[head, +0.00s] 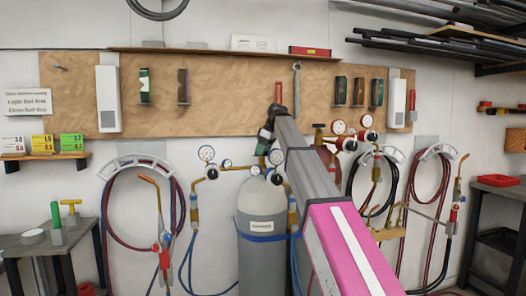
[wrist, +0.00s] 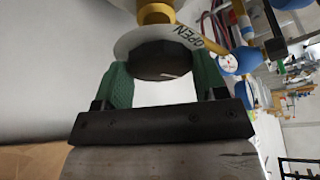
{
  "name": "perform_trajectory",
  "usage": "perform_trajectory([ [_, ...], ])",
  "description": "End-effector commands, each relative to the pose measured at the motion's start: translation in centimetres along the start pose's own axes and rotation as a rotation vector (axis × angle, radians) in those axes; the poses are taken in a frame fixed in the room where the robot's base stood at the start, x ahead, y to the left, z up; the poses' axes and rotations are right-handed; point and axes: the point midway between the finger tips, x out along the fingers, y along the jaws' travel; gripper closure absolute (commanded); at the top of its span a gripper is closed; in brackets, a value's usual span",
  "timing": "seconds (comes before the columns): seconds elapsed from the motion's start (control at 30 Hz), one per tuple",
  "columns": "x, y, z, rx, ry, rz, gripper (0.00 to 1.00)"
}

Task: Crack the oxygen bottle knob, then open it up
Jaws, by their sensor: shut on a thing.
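The grey oxygen bottle (head: 258,200) stands upright against the wall, with a blue strap around it and a white label. My gripper (head: 263,147) is at its valve, above the bottle's shoulder. In the wrist view, my gripper (wrist: 165,85) has its two green fingers on either side of the dark round knob (wrist: 160,62) and is shut on it. The knob is not clearly seen in the head view.
Gauges (head: 206,153) and brass fittings stand close beside the valve. My arm hides part of a red bottle (head: 325,155) to the right. Hoses with torches (head: 158,215) hang on the wall. A side table (head: 50,245) is at the left, a dark bench (head: 500,195) at the right.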

Motion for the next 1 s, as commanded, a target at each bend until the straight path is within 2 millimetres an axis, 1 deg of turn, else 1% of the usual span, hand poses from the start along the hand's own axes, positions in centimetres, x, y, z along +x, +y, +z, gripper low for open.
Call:
perform_trajectory([
  [0.3, -0.04, 0.42, -0.15, -0.276, 0.001, -0.115, 0.59],
  [0.5, 0.01, 0.49, -0.18, -0.428, 0.000, -0.178, 0.59],
  [0.73, 0.05, 0.51, -0.19, -0.556, 0.000, -0.229, 0.59],
  [1.0, 0.11, 0.52, -0.20, -0.632, 0.002, -0.256, 0.59],
])
